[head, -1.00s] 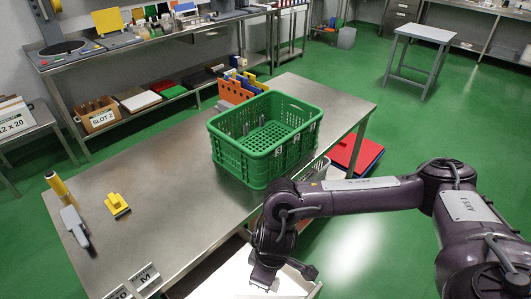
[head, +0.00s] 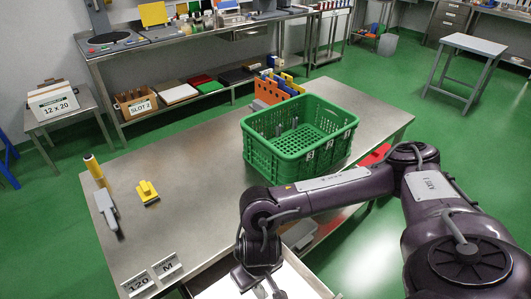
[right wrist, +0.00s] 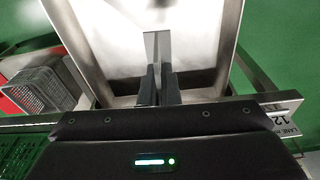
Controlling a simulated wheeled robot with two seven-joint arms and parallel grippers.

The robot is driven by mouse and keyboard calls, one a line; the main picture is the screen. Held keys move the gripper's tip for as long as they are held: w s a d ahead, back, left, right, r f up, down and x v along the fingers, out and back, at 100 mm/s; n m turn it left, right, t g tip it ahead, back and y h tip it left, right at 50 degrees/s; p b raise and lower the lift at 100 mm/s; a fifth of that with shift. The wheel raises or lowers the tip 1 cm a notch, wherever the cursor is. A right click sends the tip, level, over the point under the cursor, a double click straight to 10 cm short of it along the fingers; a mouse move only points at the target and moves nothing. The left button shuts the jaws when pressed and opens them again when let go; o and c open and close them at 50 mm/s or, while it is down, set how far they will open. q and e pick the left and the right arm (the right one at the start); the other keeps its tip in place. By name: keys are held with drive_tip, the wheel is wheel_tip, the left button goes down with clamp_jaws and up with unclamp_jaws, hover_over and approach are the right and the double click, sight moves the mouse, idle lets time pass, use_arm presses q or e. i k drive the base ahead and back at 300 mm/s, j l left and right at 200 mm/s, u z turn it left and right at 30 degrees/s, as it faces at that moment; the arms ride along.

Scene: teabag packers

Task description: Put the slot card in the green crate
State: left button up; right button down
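The green crate (head: 300,157) stands on the steel table, with a few small grey upright pieces inside. My right gripper (right wrist: 159,72) points down into an open pale drawer below the table's front edge; it also shows in the head view (head: 262,287). In the right wrist view, a thin grey piece (right wrist: 156,45), possibly the slot card, lies in line with the narrow gap between the fingertips. I cannot tell whether the fingers touch it, and no lettering shows on it. My left gripper is out of view.
The steel table (head: 190,220) has bare room left of the crate. On it are a yellow block (head: 147,193), a grey handheld tool (head: 107,210) and small plates marked 120 (head: 138,284) and M (head: 167,265). An orange rack (head: 270,91) stands behind the crate. A grey basket (right wrist: 42,90) is beside the drawer.

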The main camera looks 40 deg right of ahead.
sight(317, 140)
drive_tip(key=l+u, duration=0.25)
drive_tip(key=l, duration=0.2)
drive_tip(key=l+u, duration=0.25)
drive_tip(key=l, duration=0.2)
drive_tip(key=k+l+u, duration=0.25)
drive_tip(key=l, duration=0.2)
drive_tip(key=l+u, duration=0.2)
drive_tip(key=l, duration=0.25)
drive_tip(key=k+l, duration=0.15)
drive_tip(key=l, duration=0.3)
drive_tip(key=k+l+u, duration=0.1)
drive_tip(key=l, duration=0.3)
drive_tip(key=k+l, duration=0.2)
drive_tip(key=l, duration=0.25)
drive_tip(key=k+l, duration=0.2)
drive_tip(key=l, duration=0.2)
drive_tip(key=k+l+u, duration=0.1)
drive_tip(key=l, duration=0.3)
drive_tip(key=k+l, duration=0.2)
drive_tip(key=l, duration=0.2)
